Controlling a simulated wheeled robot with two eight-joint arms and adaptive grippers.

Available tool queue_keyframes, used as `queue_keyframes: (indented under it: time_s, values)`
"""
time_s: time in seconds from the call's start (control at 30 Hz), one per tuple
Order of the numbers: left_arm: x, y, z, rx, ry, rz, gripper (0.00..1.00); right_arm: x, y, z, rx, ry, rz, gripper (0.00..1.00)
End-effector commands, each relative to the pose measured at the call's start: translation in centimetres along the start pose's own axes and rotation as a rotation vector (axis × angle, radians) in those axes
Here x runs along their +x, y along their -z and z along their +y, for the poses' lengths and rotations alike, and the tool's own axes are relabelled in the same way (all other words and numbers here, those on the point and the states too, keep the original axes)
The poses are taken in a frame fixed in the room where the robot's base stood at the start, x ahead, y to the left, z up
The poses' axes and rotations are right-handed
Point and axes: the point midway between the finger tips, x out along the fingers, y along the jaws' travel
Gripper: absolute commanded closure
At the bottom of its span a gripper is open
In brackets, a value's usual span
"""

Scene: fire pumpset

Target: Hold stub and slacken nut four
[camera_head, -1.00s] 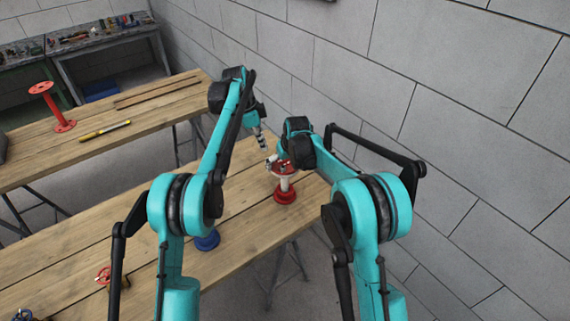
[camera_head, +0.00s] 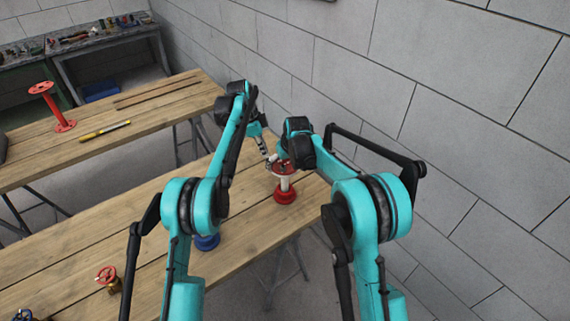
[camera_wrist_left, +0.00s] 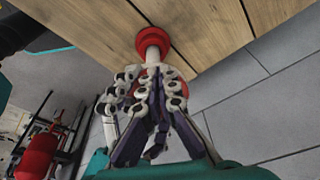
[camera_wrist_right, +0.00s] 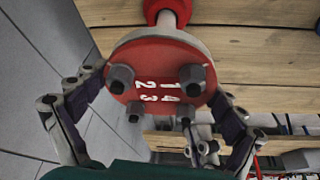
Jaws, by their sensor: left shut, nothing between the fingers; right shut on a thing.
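The stub (camera_head: 286,184) stands upright on the front table, a pale pipe with a red foot and red top flange. In the right wrist view its flange (camera_wrist_right: 150,55) faces me, with several dark nuts and small white digits 1 to 4. The lower right nut (camera_wrist_right: 185,112) looks nearest the 4, but I cannot be sure. My right gripper (camera_wrist_right: 156,88) is shut on the stub, a finger at each side of the flange. My left gripper (camera_wrist_left: 157,85) is shut and empty, close by the flange; its fingers hide part of the stub in the left wrist view.
A blue foot (camera_head: 207,242) and a red handwheel valve (camera_head: 107,276) are on the front table (camera_head: 90,250). The back table holds a red spool (camera_head: 54,105) and a yellow-handled tool (camera_head: 105,130). A grey wall (camera_head: 450,100) runs along the right.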

Motion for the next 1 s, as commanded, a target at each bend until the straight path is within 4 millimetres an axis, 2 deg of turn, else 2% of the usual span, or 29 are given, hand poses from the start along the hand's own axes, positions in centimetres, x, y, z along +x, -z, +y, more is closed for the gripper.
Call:
queue_keyframes:
  time_s: [0.2, 1.0]
  values:
    - [0.65, -0.15, 0.01, 0.000, -0.001, 0.000, 1.00, 0.01, -0.01, 0.04, 0.000, -0.001, 0.000, 0.65]
    - [0.76, 0.41, 0.26, 0.001, -0.001, 0.000, 1.00, 0.01, -0.01, 0.05, 0.000, -0.001, 0.000, 0.65]
